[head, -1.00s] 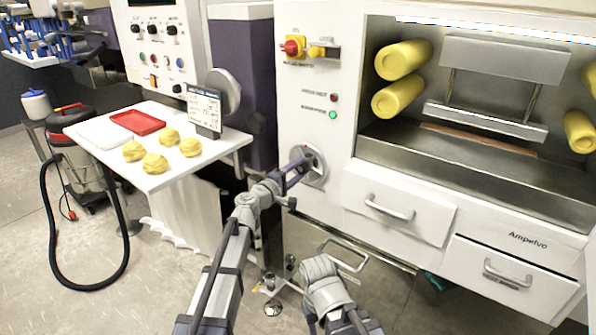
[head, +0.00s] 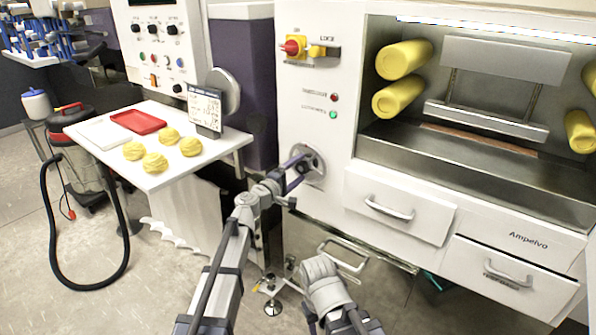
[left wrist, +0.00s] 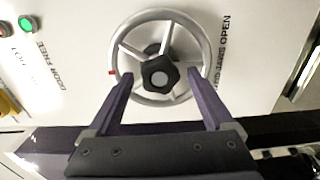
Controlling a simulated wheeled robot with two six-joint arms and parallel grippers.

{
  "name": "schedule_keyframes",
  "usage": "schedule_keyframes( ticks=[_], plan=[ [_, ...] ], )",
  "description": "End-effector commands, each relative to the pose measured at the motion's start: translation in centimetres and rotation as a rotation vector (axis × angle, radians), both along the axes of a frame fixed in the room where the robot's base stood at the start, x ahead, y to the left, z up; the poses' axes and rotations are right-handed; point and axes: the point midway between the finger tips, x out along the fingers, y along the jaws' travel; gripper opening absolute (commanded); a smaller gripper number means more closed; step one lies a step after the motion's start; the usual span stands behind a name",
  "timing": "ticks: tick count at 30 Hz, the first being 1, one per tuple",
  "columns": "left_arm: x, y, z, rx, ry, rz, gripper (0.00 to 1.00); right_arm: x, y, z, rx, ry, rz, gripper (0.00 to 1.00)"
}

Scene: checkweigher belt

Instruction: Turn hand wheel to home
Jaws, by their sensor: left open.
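The hand wheel (left wrist: 147,96) has a silver spoked rim and a black lobed hub knob, and it is mounted on the white machine panel. In the head view the wheel (head: 318,171) is partly hidden by my gripper. A small red mark sits at the left of the rim in the left wrist view. My left gripper (left wrist: 161,78) is open, with its two purple fingers spread across the lower part of the wheel, one toward each side. Contact with the rim cannot be told. In the head view the left gripper (head: 299,165) points at the wheel. My right gripper is not visible.
A red-and-yellow switch (head: 294,47) and a green lamp (head: 333,114) are on the panel above. Drawers (head: 399,205) are at right. A white table (head: 190,172) with yellow dough pieces (head: 155,162) stands at left. A wire handle (head: 345,254) is below.

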Motion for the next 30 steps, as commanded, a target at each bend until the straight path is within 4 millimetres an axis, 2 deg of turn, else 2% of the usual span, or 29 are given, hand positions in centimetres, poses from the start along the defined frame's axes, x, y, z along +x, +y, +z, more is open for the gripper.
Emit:
schedule_keyframes(
  ticks=[5,15,18,30],
  plan=[
    [-1.1,0.8,0.0,0.0,0.0,0.002,0.86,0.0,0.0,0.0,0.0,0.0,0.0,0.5],
    [-5.5,3.9,0.0,0.0,0.0,0.002,0.86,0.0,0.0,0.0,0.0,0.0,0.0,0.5],
    [-6.2,4.5,0.0,0.0,0.0,0.002,0.86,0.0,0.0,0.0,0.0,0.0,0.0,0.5],
    [-6.3,4.6,0.0,0.0,0.0,0.0,0.86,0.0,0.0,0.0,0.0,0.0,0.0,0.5]
  ],
)
